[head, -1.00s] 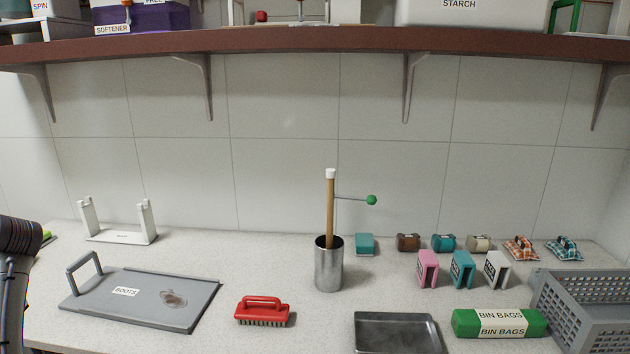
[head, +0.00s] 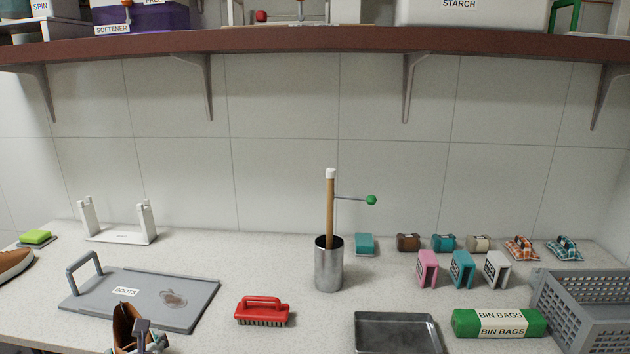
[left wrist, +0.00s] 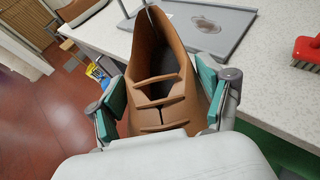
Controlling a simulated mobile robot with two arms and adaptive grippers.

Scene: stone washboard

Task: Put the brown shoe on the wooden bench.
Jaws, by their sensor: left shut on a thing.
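A brown shoe (head: 124,322) shows at the bottom left of the head view, partly cut off by the frame edge. My left gripper (head: 143,338) is shut on it. In the left wrist view the shoe (left wrist: 150,60) sits between the teal pads of the left gripper (left wrist: 158,98), its opening and straps facing the camera. It is near the counter's front edge, over or beside the red floor. My right gripper is not in view.
Another brown shoe (head: 12,264) stands at the counter's far left. A grey boot tray (head: 205,300), a red brush (head: 263,310), a metal cup (head: 329,268) and a dark tray (head: 398,335) are on the counter. Red floor (left wrist: 45,110) lies left of it.

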